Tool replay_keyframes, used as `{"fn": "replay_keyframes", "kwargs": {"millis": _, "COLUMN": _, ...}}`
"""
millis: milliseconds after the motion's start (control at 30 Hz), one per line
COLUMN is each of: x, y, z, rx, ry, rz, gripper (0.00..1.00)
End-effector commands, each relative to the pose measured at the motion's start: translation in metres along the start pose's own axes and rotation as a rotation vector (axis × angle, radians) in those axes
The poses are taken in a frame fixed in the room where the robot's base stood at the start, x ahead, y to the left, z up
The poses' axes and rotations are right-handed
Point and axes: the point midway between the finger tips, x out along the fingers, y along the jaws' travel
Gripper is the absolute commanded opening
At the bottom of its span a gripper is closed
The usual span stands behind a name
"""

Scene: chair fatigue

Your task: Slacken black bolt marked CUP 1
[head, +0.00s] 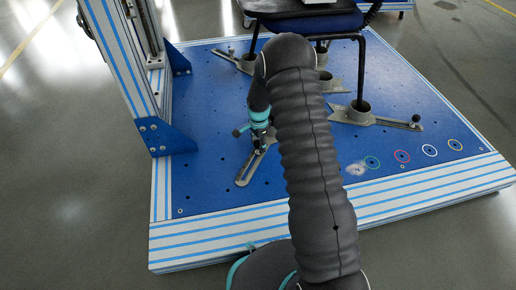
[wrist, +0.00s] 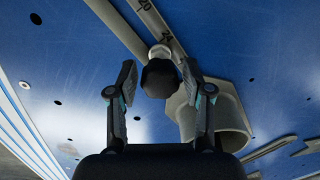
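In the wrist view a black bolt head (wrist: 160,78) sits on a pale shank in a slotted grey bar (wrist: 142,28) marked 20 and 24. My gripper (wrist: 158,80) is open, with one finger to each side of the bolt head and visible gaps between. A grey cup (wrist: 228,118) stands just right of the bolt, partly behind the right finger. In the head view my gripper (head: 258,141) points down at a slotted bar (head: 249,170) on the blue platform. My arm hides part of that area. No CUP 1 mark is readable.
A chair frame (head: 362,70) stands in cups on the blue platform (head: 215,110). Another black bolt (head: 415,119) is at the right, one (head: 231,52) at the back. A blue bracket (head: 165,140) and striped upright (head: 112,50) stand left. Coloured rings (head: 402,156) mark the front right.

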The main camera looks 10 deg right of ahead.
Motion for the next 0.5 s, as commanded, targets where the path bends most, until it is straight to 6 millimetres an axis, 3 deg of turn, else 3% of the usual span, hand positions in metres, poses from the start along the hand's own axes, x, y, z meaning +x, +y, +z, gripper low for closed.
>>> {"fn": "replay_keyframes", "kwargs": {"millis": 100, "x": 0.0, "y": 0.0, "z": 0.0, "rx": -0.001, "ry": 0.0, "rz": 0.0, "gripper": 0.25}}
{"fn": "replay_keyframes", "kwargs": {"millis": 500, "x": 0.0002, "y": -0.0001, "z": 0.0, "rx": -0.122, "ry": 0.0, "rz": 0.0, "gripper": 0.25}}
